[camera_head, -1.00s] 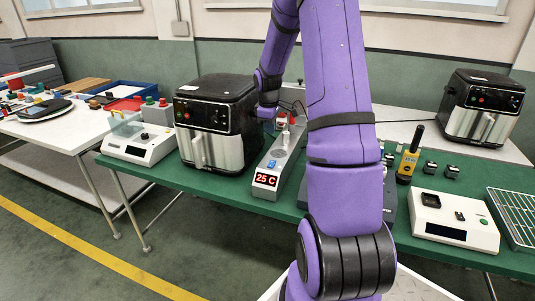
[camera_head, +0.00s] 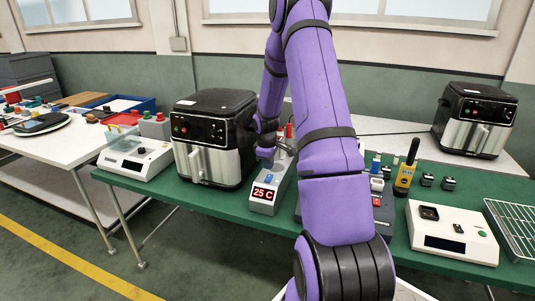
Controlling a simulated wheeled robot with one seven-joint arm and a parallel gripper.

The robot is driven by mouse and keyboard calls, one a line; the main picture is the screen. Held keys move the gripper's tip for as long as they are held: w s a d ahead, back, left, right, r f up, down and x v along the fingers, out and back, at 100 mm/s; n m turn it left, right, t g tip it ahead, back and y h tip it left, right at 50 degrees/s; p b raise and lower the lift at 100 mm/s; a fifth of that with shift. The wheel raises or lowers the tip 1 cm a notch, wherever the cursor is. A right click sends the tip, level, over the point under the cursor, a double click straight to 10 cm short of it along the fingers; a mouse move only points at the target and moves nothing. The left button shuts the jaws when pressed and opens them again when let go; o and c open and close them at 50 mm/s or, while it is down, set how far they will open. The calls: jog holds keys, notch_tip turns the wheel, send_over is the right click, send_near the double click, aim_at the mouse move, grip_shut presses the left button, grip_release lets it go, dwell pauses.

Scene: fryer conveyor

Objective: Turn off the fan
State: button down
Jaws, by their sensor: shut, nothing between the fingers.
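A grey device (camera_head: 262,207) with a red "25 C" display (camera_head: 263,194) stands on the green table, left of my forearm. A blue switch (camera_head: 268,178) sits on its top, behind the display. No fan can be made out for certain; part of this device is hidden behind my arm. My gripper (camera_head: 287,150) is small and partly hidden by my arm. It is shut and empty, above the rear part of the device and behind the blue switch. I cannot tell whether it touches the device.
A black and silver air fryer (camera_head: 212,137) stands close on the left of the device. A white scale (camera_head: 135,158) is farther left. On the right are a yellow handheld tool (camera_head: 405,175), a white box (camera_head: 452,232), a wire rack (camera_head: 515,225) and a second fryer (camera_head: 475,118).

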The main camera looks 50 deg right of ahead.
aim_at(267, 178)
jog(key=shift+w+d+f, duration=0.1)
jog(key=shift+d+f, duration=0.1)
jog(key=shift+f, duration=1.75)
jog(key=shift+d+f, duration=0.1)
jog(key=shift+f, duration=0.15)
jog(key=shift+s+a+r, duration=0.2)
jog(key=shift+s+a, duration=0.15)
jog(key=shift+a, duration=0.4)
jog(key=shift+r, duration=0.1)
